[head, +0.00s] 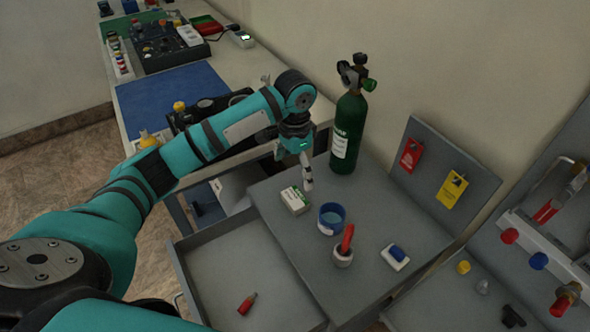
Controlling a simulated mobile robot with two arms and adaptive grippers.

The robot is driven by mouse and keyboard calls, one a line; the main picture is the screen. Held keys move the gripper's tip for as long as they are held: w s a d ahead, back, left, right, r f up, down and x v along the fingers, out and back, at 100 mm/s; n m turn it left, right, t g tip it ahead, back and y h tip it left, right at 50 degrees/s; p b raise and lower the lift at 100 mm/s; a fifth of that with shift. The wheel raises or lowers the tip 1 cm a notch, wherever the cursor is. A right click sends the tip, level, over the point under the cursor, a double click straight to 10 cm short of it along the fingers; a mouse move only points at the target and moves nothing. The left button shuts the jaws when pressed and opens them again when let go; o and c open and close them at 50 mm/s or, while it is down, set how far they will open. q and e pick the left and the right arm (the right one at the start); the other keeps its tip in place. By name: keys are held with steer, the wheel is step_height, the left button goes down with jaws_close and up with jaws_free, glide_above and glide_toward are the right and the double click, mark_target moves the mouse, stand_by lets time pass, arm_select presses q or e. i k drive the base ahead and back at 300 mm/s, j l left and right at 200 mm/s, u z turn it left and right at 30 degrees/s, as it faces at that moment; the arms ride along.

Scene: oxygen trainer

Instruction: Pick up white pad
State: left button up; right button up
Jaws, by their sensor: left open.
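My left gripper (307,184) points down over the grey tabletop, between the green cylinder and a small white block with a green part (295,200). Its fingers look narrow from this angle, and nothing shows between them; the gripper is open. The fingertips appear just behind and above the white-green block, and I cannot tell whether they touch it. A flat white pad (393,264) with a blue piece (397,252) on top lies further right on the same tabletop, apart from the gripper. My right gripper is not in view.
A blue ring-shaped cup (331,217) and a red-handled item in a white holder (344,254) stand between the block and the pad. A tall green cylinder (348,130) stands behind. An open drawer (215,272) holds a small red item (247,303). Red (411,154) and yellow tags (451,190) hang behind.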

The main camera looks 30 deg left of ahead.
mark_target(393, 254)
steer(key=k+l, duration=0.5)
steer(key=k, duration=0.2)
steer(key=k+l, duration=0.5)
steer(key=k, duration=0.15)
